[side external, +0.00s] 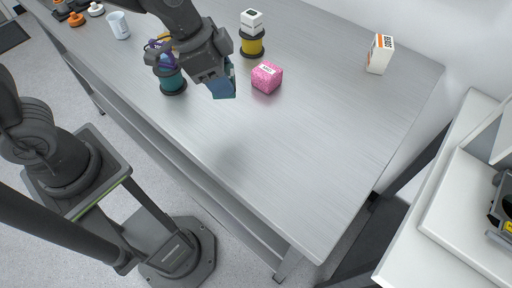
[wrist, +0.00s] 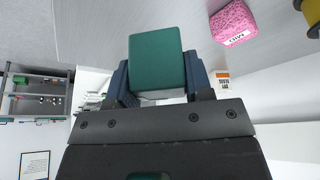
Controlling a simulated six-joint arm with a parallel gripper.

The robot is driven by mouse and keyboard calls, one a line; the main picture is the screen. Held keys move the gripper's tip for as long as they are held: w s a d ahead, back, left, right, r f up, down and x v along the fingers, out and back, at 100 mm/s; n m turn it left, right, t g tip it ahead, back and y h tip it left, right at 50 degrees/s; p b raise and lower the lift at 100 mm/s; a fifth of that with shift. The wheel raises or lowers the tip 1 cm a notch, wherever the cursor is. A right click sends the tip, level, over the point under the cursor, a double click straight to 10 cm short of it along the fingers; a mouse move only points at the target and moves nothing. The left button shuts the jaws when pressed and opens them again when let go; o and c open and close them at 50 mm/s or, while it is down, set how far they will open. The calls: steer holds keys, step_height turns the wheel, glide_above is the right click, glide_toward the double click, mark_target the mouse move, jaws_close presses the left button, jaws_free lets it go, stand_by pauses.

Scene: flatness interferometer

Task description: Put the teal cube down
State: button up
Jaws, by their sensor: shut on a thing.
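The teal cube (wrist: 157,58) is held between the two blue fingers of my gripper (wrist: 157,82) in the wrist view. In the side view a small part of the cube (side external: 230,70) shows at my gripper (side external: 222,84), which hides most of it. My gripper is shut on the cube above the metal table (side external: 310,140), left of a pink box. A soft shadow lies on the table below and right of the gripper, so the cube seems raised. I cannot tell its exact height.
The pink box (side external: 266,77) stands close right of my gripper. A yellow spool (side external: 252,46) with a white box (side external: 251,20) on top is behind. A teal spool (side external: 173,82) stands left. A white-orange box (side external: 380,54) is far right. The table's front right is clear.

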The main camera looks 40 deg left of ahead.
steer(key=d+f, duration=0.2)
steer(key=d, duration=0.1)
steer(key=s+d+f, duration=0.1)
steer(key=d+f, duration=0.1)
steer(key=d, duration=0.1)
steer(key=s+d+f, duration=0.1)
steer(key=d+f, duration=0.1)
steer(key=d, duration=0.2)
steer(key=shift+s, duration=0.1)
steer(key=shift+d+f, duration=0.1)
steer(key=shift+f, duration=2)
steer(key=shift+f, duration=0.15)
steer(key=o, duration=1.1)
steer(key=shift+c, duration=0.2)
